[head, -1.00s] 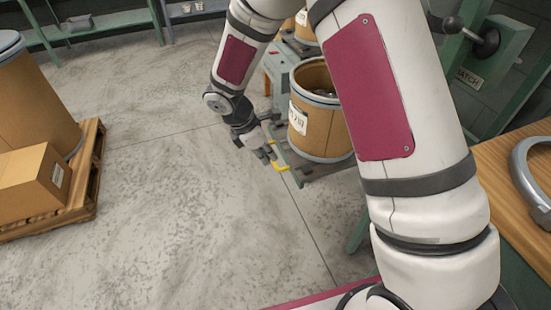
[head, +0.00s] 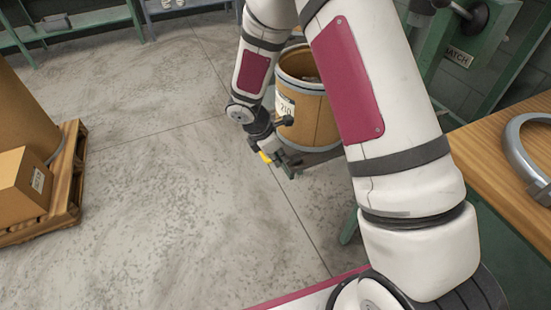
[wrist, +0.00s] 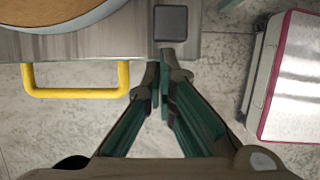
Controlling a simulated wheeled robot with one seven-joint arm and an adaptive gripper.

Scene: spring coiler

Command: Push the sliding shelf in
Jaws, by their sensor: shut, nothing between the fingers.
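The sliding shelf (wrist: 140,45) is a grey slab with a yellow handle (wrist: 80,92) on its front edge. It carries a brown drum (head: 308,112) with a pale rim. In the head view the yellow handle (head: 265,157) shows just left of my gripper (head: 288,163), and my arm hides part of the shelf. In the wrist view my gripper (wrist: 165,68) is shut and empty, with its fingertips at the shelf's front edge, right of the handle and apart from it. I cannot tell whether they touch the shelf. A dark square block (wrist: 171,22) lies just beyond the fingertips.
A wooden pallet (head: 70,190) with a carton (head: 25,183) and a large drum (head: 20,115) stands at the left. A wooden bench top (head: 495,125) with a grey ring is at the right. The concrete floor between is clear.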

